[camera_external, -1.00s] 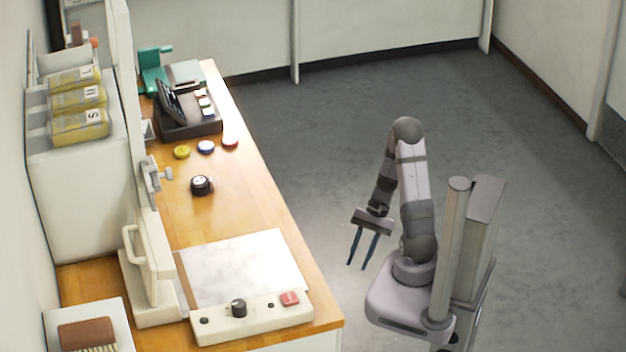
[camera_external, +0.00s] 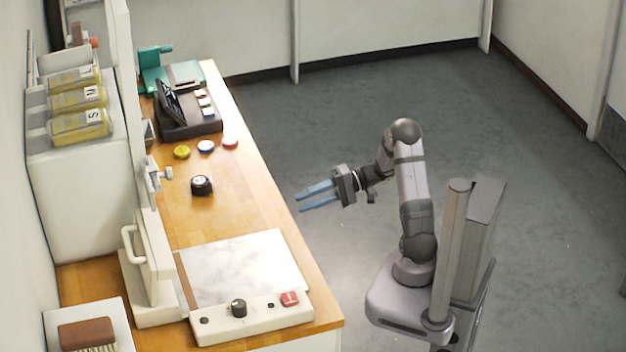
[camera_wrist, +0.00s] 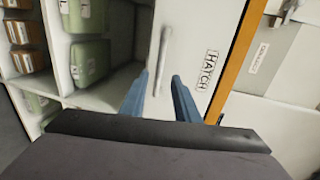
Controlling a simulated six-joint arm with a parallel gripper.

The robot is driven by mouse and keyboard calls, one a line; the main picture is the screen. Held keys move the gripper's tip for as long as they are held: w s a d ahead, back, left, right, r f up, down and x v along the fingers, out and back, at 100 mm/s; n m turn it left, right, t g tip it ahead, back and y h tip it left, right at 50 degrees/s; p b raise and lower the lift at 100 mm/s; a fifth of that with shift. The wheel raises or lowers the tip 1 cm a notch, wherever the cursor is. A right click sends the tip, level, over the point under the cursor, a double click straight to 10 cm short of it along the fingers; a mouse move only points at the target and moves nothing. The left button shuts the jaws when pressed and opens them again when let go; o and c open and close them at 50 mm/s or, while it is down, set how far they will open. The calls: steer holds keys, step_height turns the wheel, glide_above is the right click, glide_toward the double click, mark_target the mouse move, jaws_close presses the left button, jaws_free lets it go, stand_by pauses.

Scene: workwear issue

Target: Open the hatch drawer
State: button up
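The hatch drawer (camera_wrist: 190,55) has a pale front with a label reading HATCH and a long upright bar handle (camera_wrist: 164,62) in the wrist view. Shelves hide nothing of the handle there. My gripper (camera_external: 299,199) is beside the counter's right edge in the external view, its blue fingers pointing left toward the counter. In the wrist view my gripper (camera_wrist: 158,84) has its two fingers apart with nothing between them, and the handle shows beyond the fingertips. I cannot tell the exact distance. The drawer front does not show in the external view.
The wooden counter (camera_external: 235,205) carries a control panel (camera_external: 262,318), a white board (camera_external: 245,270), a black knob-like object (camera_external: 202,185) and several coloured discs. Shelves with green packs (camera_wrist: 90,62) stand left of the drawer front. Open floor (camera_external: 345,130) lies around my arm.

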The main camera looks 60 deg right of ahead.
steer(key=x, duration=0.6)
steer(key=shift+w+a, duration=0.3)
jaws_close()
